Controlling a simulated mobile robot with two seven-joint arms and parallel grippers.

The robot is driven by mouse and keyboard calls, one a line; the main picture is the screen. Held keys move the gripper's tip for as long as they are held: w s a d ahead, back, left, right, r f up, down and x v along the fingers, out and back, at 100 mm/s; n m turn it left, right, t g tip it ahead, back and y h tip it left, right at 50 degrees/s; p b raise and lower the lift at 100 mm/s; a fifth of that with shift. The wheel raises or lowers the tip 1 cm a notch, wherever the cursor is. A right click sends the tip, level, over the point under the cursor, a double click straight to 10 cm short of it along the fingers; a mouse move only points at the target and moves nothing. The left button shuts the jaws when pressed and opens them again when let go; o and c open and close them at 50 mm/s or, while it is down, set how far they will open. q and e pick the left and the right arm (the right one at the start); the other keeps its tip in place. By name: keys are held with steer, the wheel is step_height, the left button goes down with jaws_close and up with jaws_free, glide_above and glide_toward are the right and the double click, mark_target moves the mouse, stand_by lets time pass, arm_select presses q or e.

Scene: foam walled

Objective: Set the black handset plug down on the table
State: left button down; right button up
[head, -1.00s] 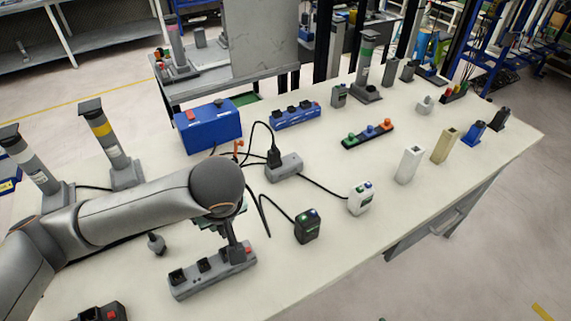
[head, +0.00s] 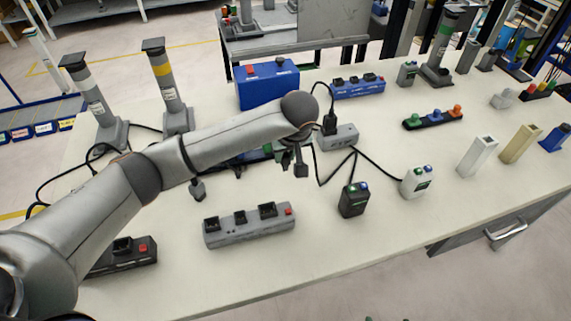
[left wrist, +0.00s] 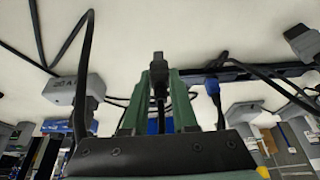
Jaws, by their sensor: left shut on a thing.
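My left gripper (head: 290,155) is over the table (head: 330,245), behind the right end of the grey power strip (head: 250,228) and in front of a grey socket box (head: 340,136). In the left wrist view its green fingers (left wrist: 158,100) are shut on a black plug (left wrist: 158,70), which shows between them. In the head view a dark plug shape (head: 301,163) hangs below the gripper, apart from the strip. Whether it touches the table is hard to tell. My right gripper is out of view.
A black charger (head: 354,199) and a white charger (head: 416,181) stand to the right. A dark strip (head: 125,256) lies at front left. A grey plug (head: 198,189) is behind the grey strip. A blue box (head: 268,84) stands behind. The front right table area is clear.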

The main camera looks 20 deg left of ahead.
mark_target(286, 164)
arm_select(q)
steer(key=shift+w+f, duration=0.2)
steer(key=shift+f, duration=1.55)
steer(key=shift+f, duration=0.15)
steer(key=c, duration=0.7)
jaws_free()
steer(key=shift+r, duration=0.2)
steer(key=p+v, duration=0.1)
steer(key=v, duration=1.1)
steer(key=shift+f, duration=0.1)
